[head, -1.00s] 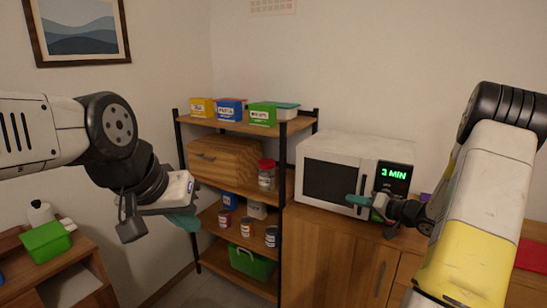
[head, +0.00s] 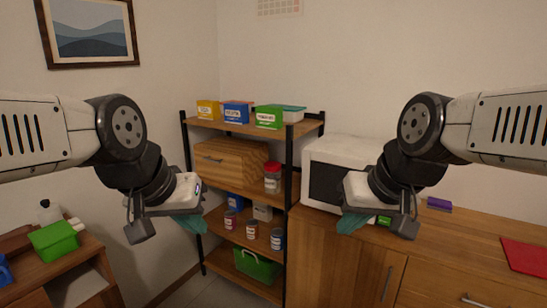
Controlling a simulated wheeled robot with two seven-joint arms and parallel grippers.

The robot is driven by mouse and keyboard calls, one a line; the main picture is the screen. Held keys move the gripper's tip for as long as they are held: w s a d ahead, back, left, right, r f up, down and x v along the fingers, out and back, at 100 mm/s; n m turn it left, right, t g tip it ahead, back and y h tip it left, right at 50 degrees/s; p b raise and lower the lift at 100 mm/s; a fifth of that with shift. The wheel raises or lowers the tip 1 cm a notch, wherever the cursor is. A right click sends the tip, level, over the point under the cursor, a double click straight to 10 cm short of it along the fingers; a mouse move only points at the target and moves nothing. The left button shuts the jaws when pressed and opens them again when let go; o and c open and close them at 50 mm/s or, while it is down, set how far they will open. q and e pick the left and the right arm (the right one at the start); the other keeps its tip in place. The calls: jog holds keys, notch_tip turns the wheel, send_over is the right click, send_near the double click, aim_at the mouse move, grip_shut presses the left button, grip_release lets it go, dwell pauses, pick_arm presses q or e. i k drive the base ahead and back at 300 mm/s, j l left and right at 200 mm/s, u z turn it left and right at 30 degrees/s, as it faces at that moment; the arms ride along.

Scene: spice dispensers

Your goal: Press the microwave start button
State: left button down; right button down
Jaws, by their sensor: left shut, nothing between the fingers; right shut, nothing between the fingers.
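The white microwave (head: 345,151) stands on the wooden cabinet, right of the shelf. Its dark door shows in part; its control panel, display and start button are hidden behind my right arm. My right gripper (head: 352,222) is shut and empty, in front of the microwave's lower front, with teal fingertips pointing down and left. I cannot tell whether it touches anything. My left gripper (head: 188,226) is shut and empty, in the air left of the shelf.
A shelf (head: 232,126) holds boxes, a wooden bread box (head: 231,165), jars and a green bin (head: 257,266). The cabinet top (head: 460,230) is mostly clear, with a red mat (head: 524,256) and a purple item (head: 439,204).

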aim_at(383, 220)
jog(key=z, duration=1.05)
